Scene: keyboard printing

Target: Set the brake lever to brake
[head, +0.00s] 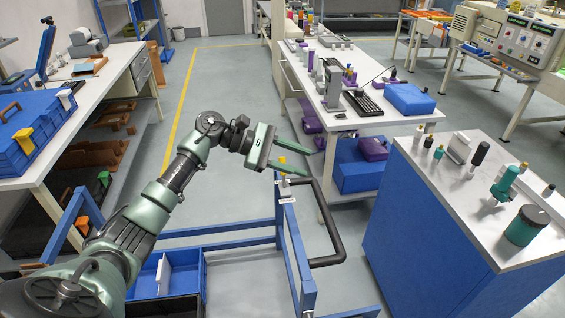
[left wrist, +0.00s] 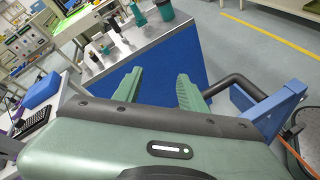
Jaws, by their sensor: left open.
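A small yellow lever (head: 282,160), which looks like the brake lever, stands on a white-labelled block at the top of a blue frame post (head: 295,245). My left gripper (head: 314,162) is open and empty, with its fingers pointing right. In the head view the lever shows between the two fingers; I cannot tell whether they touch it or are above it. In the left wrist view the open fingers (left wrist: 158,80) show with no lever visible between them. My right gripper is not in view.
A black handle bar (head: 335,240) juts from the blue frame, also seen in the left wrist view (left wrist: 235,82). A blue cabinet (head: 410,235) with bottles on top stands at right. A blue bin (head: 185,270) sits low in the frame. The floor aisle (head: 215,90) behind is clear.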

